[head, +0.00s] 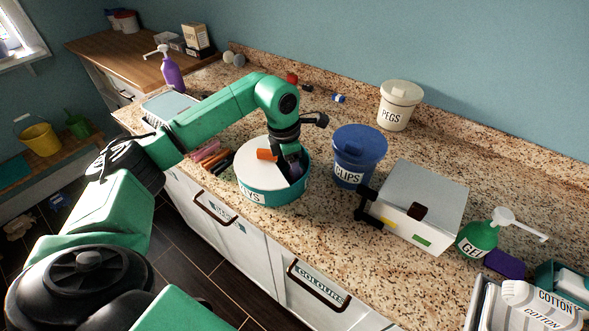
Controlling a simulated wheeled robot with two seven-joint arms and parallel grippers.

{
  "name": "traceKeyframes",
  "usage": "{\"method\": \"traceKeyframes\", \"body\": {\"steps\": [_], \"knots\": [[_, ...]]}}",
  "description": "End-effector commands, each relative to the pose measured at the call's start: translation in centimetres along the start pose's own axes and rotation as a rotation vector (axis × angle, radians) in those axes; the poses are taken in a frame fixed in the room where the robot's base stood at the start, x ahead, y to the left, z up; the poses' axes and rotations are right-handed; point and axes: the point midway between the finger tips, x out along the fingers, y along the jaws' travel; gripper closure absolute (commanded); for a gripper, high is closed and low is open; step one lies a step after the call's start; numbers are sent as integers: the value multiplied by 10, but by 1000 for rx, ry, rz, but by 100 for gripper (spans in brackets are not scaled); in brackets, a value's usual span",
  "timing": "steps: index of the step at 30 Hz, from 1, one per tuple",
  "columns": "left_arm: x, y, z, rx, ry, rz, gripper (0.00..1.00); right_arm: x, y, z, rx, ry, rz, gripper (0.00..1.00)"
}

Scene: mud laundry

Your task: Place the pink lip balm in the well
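My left gripper (293,166) points down at the right side of a round teal tub (275,193) with a white top and a label ending in "YS". Its fingers are dark and partly hidden, so I cannot tell whether they are open or hold anything. A small orange piece (266,154) shows on the white top, just left of the fingers. Pink stick-like items (206,150) lie on the counter left of the tub; I cannot tell whether one is the lip balm. I cannot make out a well for certain. My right gripper is not in view.
A blue CLIPS tub (358,157) stands right of the teal tub, with a grey-topped white box (425,197) beyond it. A PEGS tub (398,106) stands behind. A green pump bottle (478,240) is at right. Speckled counter (310,235) is clear in front.

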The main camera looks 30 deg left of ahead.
Motion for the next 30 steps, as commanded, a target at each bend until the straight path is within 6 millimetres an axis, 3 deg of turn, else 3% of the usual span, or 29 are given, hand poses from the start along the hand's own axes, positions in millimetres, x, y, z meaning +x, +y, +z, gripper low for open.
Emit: {"method": "traceKeyframes", "body": {"steps": [10,22,25,30], "knots": [[-9,1,1,0,-3,2,43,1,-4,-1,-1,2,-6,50],[-107,1,1,-1,-4,3,43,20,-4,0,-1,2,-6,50],[-120,0,1,0,-2,0,43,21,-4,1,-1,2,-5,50],[-124,0,1,0,0,-1,43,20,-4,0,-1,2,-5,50]]}}
